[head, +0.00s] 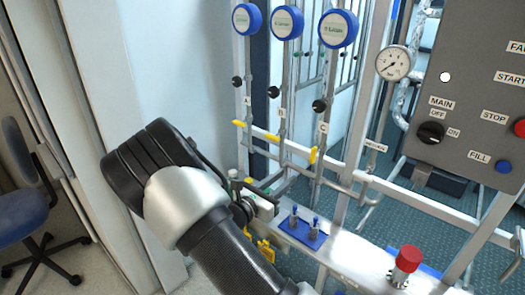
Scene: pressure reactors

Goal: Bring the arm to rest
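My arm reaches up from the bottom middle of the head view, with a dark forearm, a pale joint and a black end section bent to the left. My gripper (262,207) shows only in part behind the pale joint, in front of the lower pipe frame. Its fingers are mostly hidden, so I cannot tell whether it is open or shut or whether it touches anything.
The pipe frame carries blue-rimmed dials (288,22), black knobs and yellow valve handles (272,138). A blue tray (288,232) and a red-capped part (408,262) sit on the ledge. A control panel (470,90) is at right, a blue chair (22,205) at left.

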